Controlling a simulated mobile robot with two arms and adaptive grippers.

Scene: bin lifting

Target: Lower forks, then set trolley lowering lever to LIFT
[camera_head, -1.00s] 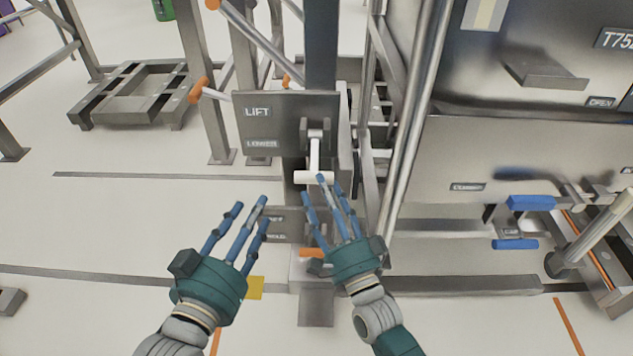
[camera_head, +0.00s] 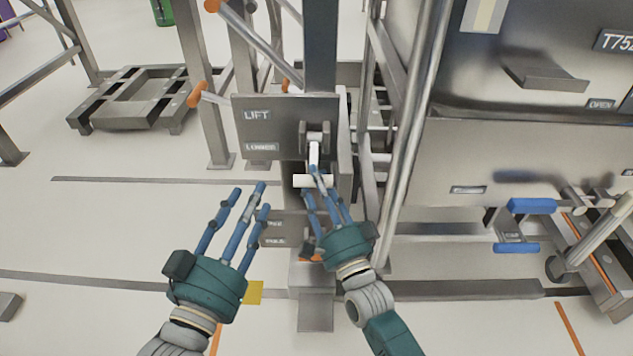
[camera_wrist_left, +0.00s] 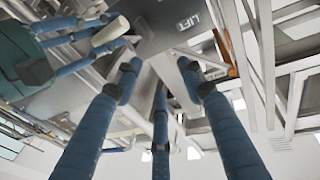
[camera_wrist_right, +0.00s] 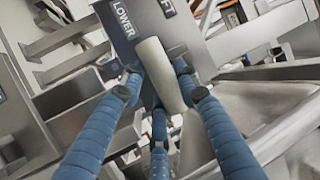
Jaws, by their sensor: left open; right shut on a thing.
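The trolley lowering lever has a white T-shaped handle (camera_head: 303,180) hanging down from a bracket on the grey plate (camera_head: 285,110), which is labelled LIFT and LOWER. My right gripper (camera_head: 320,190) is shut on this handle. In the right wrist view the pale handle (camera_wrist_right: 160,75) lies between the blue fingers, below the LOWER label. My left gripper (camera_head: 246,205) is open and empty, to the left of and below the plate. The left wrist view shows its fingers spread, with the plate (camera_wrist_left: 175,22) beyond. A lower labelled plate (camera_head: 273,230) is partly hidden behind my fingers.
The large metal bin (camera_head: 530,150) stands on the right, with blue handles (camera_head: 532,205) low on it. A pallet-like frame (camera_head: 130,97) sits on the floor at the back left. Orange-tipped handles (camera_head: 196,93) stick out left of the plate.

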